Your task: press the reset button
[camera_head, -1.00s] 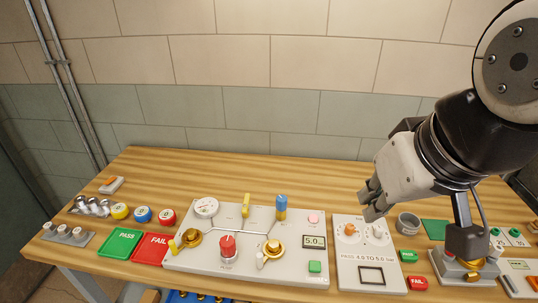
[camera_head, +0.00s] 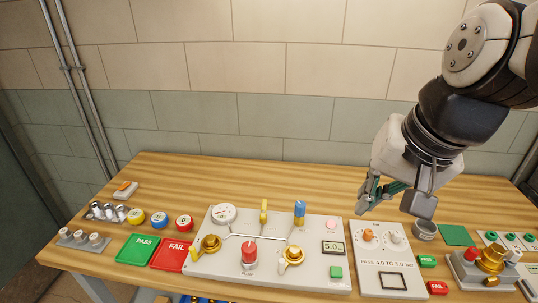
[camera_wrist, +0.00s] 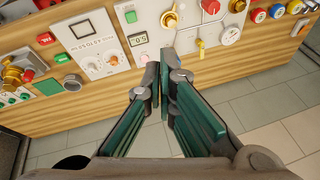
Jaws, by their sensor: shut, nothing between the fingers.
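The grey valve panel (camera_head: 216,265) lies on the wooden bench. I cannot read a reset label on either button. In the wrist view the pink button (camera_wrist: 145,57) shows just past my fingertips, and the green button (camera_wrist: 130,17) is farther off. My gripper (camera_head: 364,205) is shut and empty, above the bench to the right of the pink button and apart from it. Its fingertips (camera_wrist: 157,72) also show in the wrist view.
A white panel (camera_head: 367,289) with two knobs lies right of the valve panel. A grey cup (camera_head: 424,230) and a brass valve unit (camera_head: 490,262) stand farther right. Green PASS (camera_head: 140,248) and red FAIL trays lie left. The back of the bench is mostly clear.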

